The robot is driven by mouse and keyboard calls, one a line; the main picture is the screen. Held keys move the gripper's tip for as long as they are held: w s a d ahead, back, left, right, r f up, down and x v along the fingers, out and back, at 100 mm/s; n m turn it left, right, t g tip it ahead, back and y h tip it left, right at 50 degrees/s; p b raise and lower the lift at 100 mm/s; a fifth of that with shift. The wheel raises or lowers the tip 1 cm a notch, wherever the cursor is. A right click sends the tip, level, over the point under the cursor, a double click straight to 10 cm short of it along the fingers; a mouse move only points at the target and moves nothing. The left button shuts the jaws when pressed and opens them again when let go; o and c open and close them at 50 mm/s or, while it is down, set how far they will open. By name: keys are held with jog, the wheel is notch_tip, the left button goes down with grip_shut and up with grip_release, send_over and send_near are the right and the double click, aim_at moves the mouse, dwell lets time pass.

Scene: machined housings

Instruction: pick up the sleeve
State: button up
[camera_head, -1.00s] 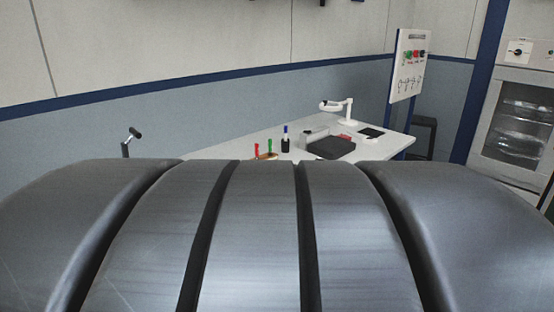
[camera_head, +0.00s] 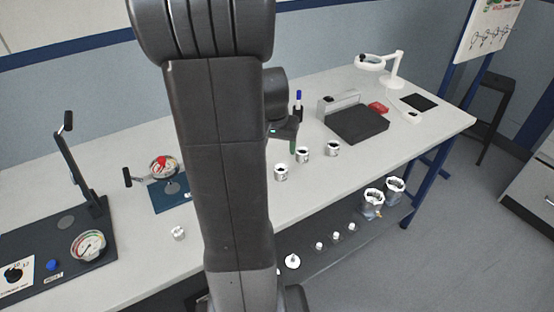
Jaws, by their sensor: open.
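No single part can be told for certain as the sleeve. Three small metallic cylinders stand on the bench: a near one (camera_head: 281,173), a middle one (camera_head: 302,155) and a right one (camera_head: 332,149). A small white ribbed piece (camera_head: 178,233) lies left of my arm near the bench's front edge. My gripper (camera_head: 286,132) shows only partly, beside my large dark arm, above and behind the near cylinder. It is open, and no part shows held in it. My arm hides the bench's middle.
Gauge fixtures (camera_head: 88,245) fill the left.

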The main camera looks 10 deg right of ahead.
send_over(281, 169)
jog(key=s+a, duration=0.1)
jog(key=s, duration=0.1)
jog(key=f, duration=0.7)
jog(key=shift+s+a+f, duration=0.1)
jog(key=shift+s+f, duration=0.05)
jog(key=shift+s, duration=0.05)
jog(key=shift+p+x, duration=0.55)
jog(key=shift+x, duration=2.25)
jog(key=c, duration=1.3)
